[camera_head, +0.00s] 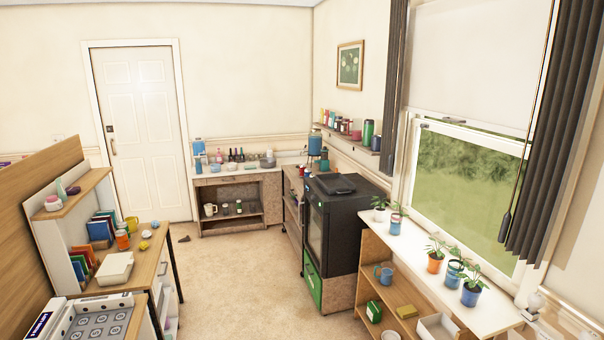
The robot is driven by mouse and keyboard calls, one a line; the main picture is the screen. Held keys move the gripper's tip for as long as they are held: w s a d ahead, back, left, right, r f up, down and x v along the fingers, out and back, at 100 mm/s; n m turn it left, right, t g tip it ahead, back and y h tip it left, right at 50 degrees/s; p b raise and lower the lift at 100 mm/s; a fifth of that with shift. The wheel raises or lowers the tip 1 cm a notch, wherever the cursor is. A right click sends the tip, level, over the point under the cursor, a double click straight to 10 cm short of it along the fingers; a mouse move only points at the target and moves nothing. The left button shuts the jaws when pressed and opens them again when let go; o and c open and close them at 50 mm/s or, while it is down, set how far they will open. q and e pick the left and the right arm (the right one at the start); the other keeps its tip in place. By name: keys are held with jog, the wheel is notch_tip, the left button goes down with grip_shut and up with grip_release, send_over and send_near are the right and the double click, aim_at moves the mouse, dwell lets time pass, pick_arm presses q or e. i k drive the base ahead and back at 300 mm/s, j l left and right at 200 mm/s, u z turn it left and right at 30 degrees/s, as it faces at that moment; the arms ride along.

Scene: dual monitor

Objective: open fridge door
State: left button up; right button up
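A black box-shaped appliance (349,228) stands against the right wall, just past the window shelf. It looks like the fridge, though I cannot be certain. Its dark, glass-like door (315,232) faces left and appears shut. A green panel (313,284) is under the door. A dark flat object (336,184) lies on top of the appliance. Any door handle is too small to make out. Neither of my grippers is in view.
Open carpet (240,270) lies between the appliance and a desk (148,262) at the left. A low shelf unit (400,293) with potted plants stands nearer on the right. A counter (237,175) and a shut white door (140,130) are at the back.

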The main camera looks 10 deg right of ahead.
aim_at(321, 266)
jog(key=i+l, duration=0.25)
jog(key=i, duration=0.4)
jog(key=i+l+z, duration=0.15)
jog(key=i+l, duration=0.15)
jog(key=i, duration=0.4)
jog(key=i+l, duration=0.2)
jog(key=i, duration=0.45)
jog(key=i+l+z, duration=0.15)
jog(key=i, duration=0.55)
jog(key=i+l, duration=0.15)
jog(key=i, duration=0.5)
jog(key=z, duration=0.05)
